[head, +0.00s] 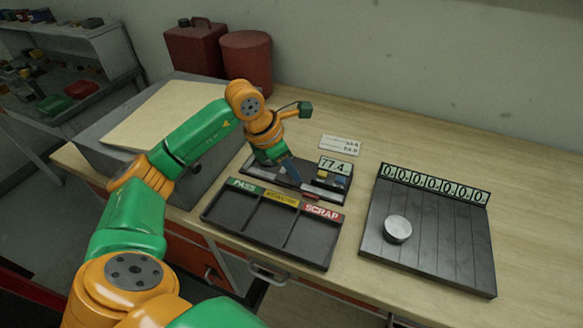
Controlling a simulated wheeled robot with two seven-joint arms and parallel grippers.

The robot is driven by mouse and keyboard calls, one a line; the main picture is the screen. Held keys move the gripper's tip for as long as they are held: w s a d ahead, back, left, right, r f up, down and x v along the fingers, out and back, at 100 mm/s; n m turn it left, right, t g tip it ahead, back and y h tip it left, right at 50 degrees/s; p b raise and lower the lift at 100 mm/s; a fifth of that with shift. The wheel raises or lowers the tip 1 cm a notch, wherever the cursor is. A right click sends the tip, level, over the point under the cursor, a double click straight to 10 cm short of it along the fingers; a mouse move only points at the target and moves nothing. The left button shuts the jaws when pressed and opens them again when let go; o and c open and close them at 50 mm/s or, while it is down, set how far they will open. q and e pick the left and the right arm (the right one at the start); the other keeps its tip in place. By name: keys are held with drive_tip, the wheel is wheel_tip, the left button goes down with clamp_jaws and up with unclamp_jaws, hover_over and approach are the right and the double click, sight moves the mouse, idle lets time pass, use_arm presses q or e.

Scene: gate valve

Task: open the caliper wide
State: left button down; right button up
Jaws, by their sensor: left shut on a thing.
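The caliper (325,185) lies in a dark tray on the bench, and a display on it reads 77.4. My left gripper (291,178) reaches down over the left part of the caliper from behind and is shut on a part of it. The fingertips and the gripped part are small and partly hidden by the gripper itself. Small blue and yellow parts show below the display. My right gripper is not in view.
A sorting tray (264,226) with pass, a yellow label and scrap sits in front. A slatted board (440,245) with zero counters holds a round metal disc (398,229). A white card (340,145) lies behind. Red cans (246,62) stand at the back.

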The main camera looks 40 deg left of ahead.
use_arm(q)
drive_tip(key=shift+a+f+b, duration=0.15)
drive_tip(key=shift+a+b, duration=0.15)
drive_tip(key=shift+b, duration=0.1)
drive_tip(key=shift+s, duration=0.1)
drive_tip(key=c, duration=0.8)
unclamp_jaws()
drive_tip(key=shift+o, duration=0.2)
drive_tip(key=v, duration=0.7)
drive_tip(key=shift+b, duration=0.4)
drive_tip(key=shift+a, duration=0.1)
